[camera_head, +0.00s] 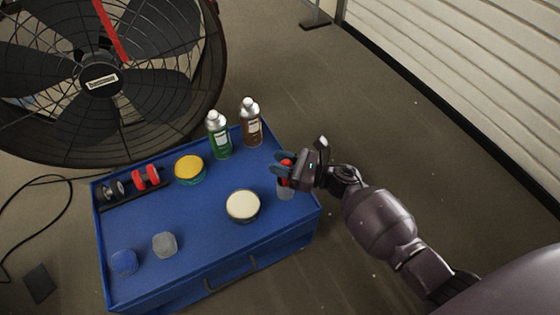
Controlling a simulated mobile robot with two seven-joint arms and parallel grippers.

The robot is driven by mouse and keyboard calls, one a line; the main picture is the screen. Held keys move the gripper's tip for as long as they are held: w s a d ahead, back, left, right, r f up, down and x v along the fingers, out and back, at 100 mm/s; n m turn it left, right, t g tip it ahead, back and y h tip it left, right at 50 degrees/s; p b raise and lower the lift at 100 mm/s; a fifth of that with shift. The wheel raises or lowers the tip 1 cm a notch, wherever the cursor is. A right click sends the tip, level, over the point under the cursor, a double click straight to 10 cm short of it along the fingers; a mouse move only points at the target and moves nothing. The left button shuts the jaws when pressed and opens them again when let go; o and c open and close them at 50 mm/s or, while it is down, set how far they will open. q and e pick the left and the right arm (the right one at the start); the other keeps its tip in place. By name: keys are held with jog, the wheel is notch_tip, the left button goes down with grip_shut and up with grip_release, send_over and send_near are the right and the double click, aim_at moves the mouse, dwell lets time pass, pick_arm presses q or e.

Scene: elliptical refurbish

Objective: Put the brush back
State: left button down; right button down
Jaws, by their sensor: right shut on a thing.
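My right gripper (285,172) reaches in from the right and is shut on a small red item with a pale lower part, which I take to be the brush (286,191). The fingers hide much of it. It is at the right edge of the blue cart top (200,225); I cannot tell whether it touches the surface. A dark rack (137,193) at the cart's left back holds a grey piece (114,190) and a red piece (146,178). My left gripper is out of view.
A yellow-lidded tin (189,169), a cream round pad or tin (242,206), a green bottle (218,135), a brown bottle (250,122), a grey block (165,245) and a blue one (124,262) stand on the cart. A large fan (100,80) stands behind.

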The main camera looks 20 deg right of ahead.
jog(key=c, duration=0.8)
grip_release()
jog(key=shift+c, duration=0.2)
pick_arm(q)
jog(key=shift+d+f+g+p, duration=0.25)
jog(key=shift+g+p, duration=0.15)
jog(key=shift+p, duration=0.25)
pick_arm(e)
jog(key=v, duration=1.2)
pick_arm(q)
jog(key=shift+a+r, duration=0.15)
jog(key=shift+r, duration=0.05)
pick_arm(e)
jog(key=shift+r, duration=0.15)
